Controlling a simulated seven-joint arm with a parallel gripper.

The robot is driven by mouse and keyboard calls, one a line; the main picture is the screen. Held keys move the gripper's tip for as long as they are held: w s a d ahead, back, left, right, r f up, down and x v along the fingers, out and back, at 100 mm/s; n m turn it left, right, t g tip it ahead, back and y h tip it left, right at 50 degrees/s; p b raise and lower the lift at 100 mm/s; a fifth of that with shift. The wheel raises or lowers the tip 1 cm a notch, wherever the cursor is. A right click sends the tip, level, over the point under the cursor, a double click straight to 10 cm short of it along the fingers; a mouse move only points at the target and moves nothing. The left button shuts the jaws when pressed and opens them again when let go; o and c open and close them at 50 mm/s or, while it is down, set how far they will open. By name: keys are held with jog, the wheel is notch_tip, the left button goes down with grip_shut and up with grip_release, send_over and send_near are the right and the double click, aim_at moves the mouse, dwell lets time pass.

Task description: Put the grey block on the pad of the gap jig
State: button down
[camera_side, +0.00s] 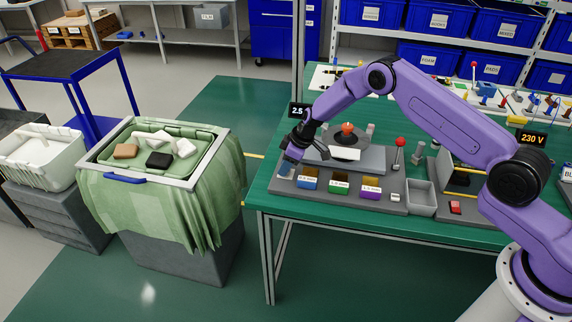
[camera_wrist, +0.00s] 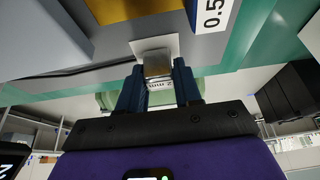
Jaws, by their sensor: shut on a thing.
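My gripper (camera_side: 291,156) points down at the left end of the gap jig (camera_side: 391,207), a dark grey base with labelled blue, green and purple blocks. In the wrist view, my gripper (camera_wrist: 158,76) is shut on the small grey block (camera_wrist: 157,66), one finger on each side. A partly hidden label shows between the fingers. The pale square pad (camera_wrist: 146,44) lies directly beyond the block. The block appears over the pad's edge; I cannot tell whether they touch. In the side view my fingers hide the block.
A grey platform with a red-topped part (camera_side: 347,130) stands behind the jig. An open grey bin (camera_side: 421,197) and a red-knobbed lever (camera_side: 400,142) are to its right. The table's left edge is close to my gripper. A cloth-draped crate (camera_side: 150,205) stands apart at left.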

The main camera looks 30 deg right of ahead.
jog(key=c, duration=0.8)
grip_release()
jog(key=shift+f, duration=0.15)
jog(key=v, duration=1.2)
